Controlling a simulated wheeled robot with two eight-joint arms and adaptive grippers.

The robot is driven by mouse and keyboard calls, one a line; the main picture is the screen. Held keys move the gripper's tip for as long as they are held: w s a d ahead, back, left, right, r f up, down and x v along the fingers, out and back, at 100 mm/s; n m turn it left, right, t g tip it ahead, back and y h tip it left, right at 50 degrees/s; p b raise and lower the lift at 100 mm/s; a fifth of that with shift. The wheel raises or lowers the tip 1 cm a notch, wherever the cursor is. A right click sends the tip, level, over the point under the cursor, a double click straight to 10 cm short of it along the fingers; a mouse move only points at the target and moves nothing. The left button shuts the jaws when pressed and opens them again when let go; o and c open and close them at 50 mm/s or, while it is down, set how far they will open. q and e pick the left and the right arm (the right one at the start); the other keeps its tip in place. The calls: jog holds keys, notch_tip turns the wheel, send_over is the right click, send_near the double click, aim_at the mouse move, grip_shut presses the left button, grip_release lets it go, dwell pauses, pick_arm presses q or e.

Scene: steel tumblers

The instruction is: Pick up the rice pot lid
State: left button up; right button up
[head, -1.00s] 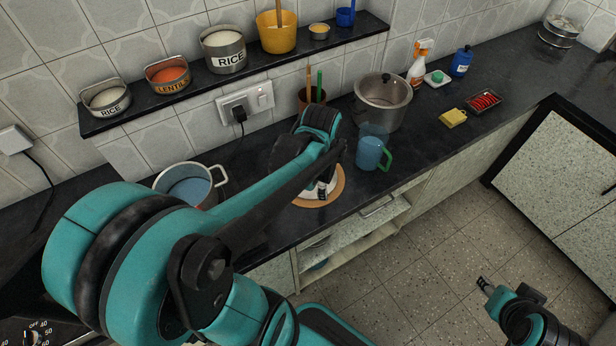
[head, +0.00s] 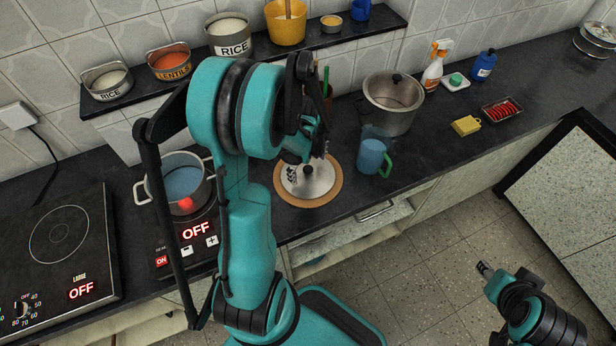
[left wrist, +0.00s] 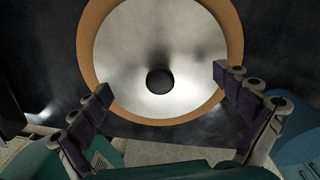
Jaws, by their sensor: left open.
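The round steel lid (head: 300,183) with a black knob lies flat on a round wooden board (head: 335,190) on the dark counter. In the left wrist view the lid (left wrist: 125,55) fills the upper middle, with its knob (left wrist: 160,83) near the centre. My left gripper (head: 314,152) is over the far side of the lid. In the wrist view the left gripper (left wrist: 164,92) has its fingers wide apart, one either side of the knob, touching nothing that I can make out. My right gripper (head: 485,268) is over the floor at lower right, too small to judge.
A blue cup with a green handle (head: 372,157) stands close right of the board. A large steel pot (head: 393,115) is behind it. A pot with bluish contents (head: 183,181) sits on a cooktop at left. A shelf (head: 180,88) with bowls runs along the wall.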

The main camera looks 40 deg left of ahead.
pick_arm(q)
jog(key=shift+f, duration=0.3)
jog(key=c, duration=1.3)
jog(key=shift+s+d+r, duration=0.1)
jog(key=shift+s, duration=0.05)
jog(key=c, duration=0.8)
jog(key=shift+o, duration=0.2)
jog(key=shift+r, duration=0.1)
